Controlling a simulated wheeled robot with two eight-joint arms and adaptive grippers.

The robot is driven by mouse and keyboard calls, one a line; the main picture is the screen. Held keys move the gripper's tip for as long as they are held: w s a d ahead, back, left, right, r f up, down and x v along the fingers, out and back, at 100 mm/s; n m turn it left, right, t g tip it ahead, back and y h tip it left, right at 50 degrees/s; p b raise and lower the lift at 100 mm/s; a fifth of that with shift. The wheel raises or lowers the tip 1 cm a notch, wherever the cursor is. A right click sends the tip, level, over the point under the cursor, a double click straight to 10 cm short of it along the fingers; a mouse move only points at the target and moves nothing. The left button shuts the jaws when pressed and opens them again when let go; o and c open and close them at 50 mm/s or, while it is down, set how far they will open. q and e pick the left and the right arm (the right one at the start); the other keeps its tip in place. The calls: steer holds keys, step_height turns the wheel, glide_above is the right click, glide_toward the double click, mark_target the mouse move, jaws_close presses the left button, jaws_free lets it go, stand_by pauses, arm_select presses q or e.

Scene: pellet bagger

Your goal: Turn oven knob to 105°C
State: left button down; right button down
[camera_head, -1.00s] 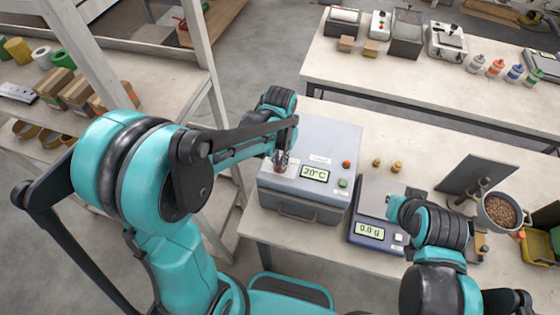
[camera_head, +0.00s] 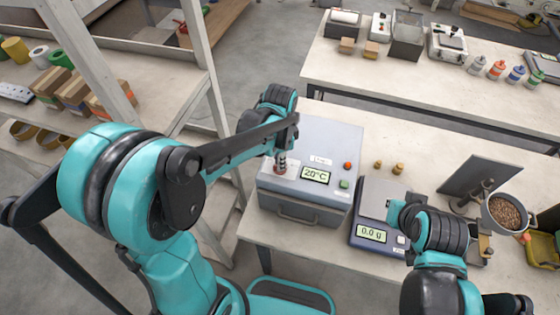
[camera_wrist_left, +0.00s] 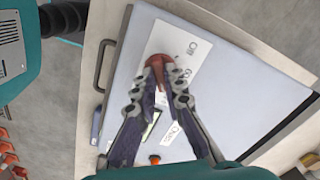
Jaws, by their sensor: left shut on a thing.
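The oven (camera_head: 335,145) is a light grey box on the near table. Its lit display (camera_head: 315,175) reads 20°C. A red knob (camera_wrist_left: 160,62) stands on a white label plate on the oven's top face. My left gripper (camera_head: 281,163) comes down on the knob from above. In the left wrist view my left gripper (camera_wrist_left: 161,72) has its two fingertips closed on either side of the knob. The fingers hide part of the plate's markings. My right arm is at the right of the head view, over the table beside the scale, and its fingers do not show.
Beside the display are a red button (camera_head: 347,166) and a green one (camera_head: 344,184). A scale (camera_head: 372,233) reading 0.0 g stands right of the oven. A pan of brown pellets (camera_head: 507,212) is farther right.

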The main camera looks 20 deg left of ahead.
arm_select(q)
steer(key=shift+m, duration=0.6)
steer(key=c, duration=1.6)
jaws_free()
step_height(320, 180, up, 12)
